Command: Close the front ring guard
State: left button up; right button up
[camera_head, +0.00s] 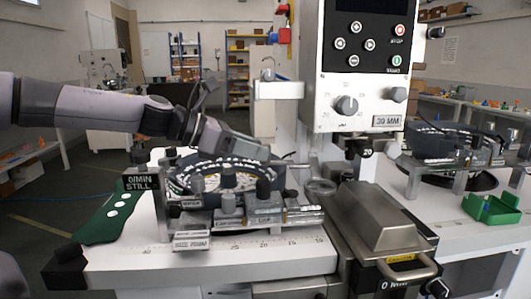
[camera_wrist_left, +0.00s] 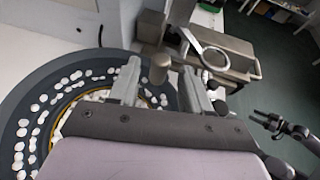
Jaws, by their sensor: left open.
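The dark ring (camera_head: 184,170) with white pearls along its rim lies on the white bench; it also fills the left of the left wrist view (camera_wrist_left: 22,112). A metal guard assembly (camera_head: 262,216) with dark knobs stands along the ring's front edge. I cannot tell from its shape how far the guard is open. My left gripper (camera_head: 272,158) is above the ring's back right part, its tips hard to see. In the left wrist view its fingers (camera_wrist_left: 160,90) are apart, with a brownish knob (camera_wrist_left: 158,68) showing between them; contact is unclear. A dark gripper-like shape (camera_wrist_left: 285,128) shows at right.
A white control column (camera_head: 362,70) with a dial rises right of the ring. A grey metal housing with a handle (camera_head: 385,225) stands front right. A green cloth with white dots (camera_head: 108,218) hangs at the left. A green tray (camera_head: 492,208) and another ring station (camera_head: 445,150) are at right.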

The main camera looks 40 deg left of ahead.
aim_at(297, 167)
pick_arm(q)
jog(key=shift+x, duration=1.65)
grip_shut()
